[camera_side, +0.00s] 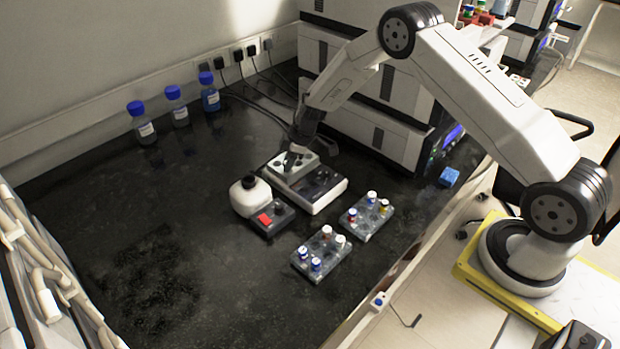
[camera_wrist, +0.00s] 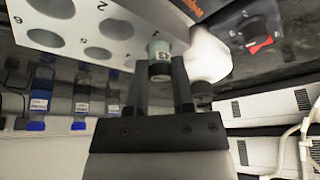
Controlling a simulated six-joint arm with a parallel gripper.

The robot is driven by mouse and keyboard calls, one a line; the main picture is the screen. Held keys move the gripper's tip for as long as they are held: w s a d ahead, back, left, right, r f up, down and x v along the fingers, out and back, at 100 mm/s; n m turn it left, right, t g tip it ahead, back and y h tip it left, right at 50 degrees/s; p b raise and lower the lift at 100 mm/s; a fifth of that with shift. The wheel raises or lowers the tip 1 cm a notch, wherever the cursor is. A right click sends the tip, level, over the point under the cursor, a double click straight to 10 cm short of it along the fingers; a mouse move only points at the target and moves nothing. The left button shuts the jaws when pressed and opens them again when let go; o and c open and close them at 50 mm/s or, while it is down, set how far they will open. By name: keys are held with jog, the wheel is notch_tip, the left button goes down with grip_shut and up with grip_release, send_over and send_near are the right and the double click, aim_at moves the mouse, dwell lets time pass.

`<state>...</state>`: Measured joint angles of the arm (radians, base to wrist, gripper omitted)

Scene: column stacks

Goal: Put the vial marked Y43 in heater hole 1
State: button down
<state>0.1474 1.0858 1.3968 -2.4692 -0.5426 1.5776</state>
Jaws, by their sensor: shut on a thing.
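My gripper (camera_side: 298,151) points down over the metal block (camera_side: 282,168) of the heater (camera_side: 327,192). In the wrist view my gripper (camera_wrist: 160,82) is shut on a vial (camera_wrist: 159,52), which has a pale greenish body and a dark end between the fingers. Small marking shows on it, too small to read surely. The block (camera_wrist: 120,37) has several round open holes with numbers, one reading 2. The vial is at the block's corner beside these holes. Whether its lower end is inside a hole or above it, I cannot tell. Hole 1 is not clearly visible.
Two racks, near (camera_side: 308,273) and far (camera_side: 355,230), hold several capped vials. Blue-capped bottles (camera_side: 174,105) stand along the wall. The left bench is clear.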

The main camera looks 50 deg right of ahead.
jog(key=shift+f, duration=0.1)
jog(key=shift+c, duration=0.4)
grip_release()
dwell(0.5)
jog(key=shift+r, duration=3)
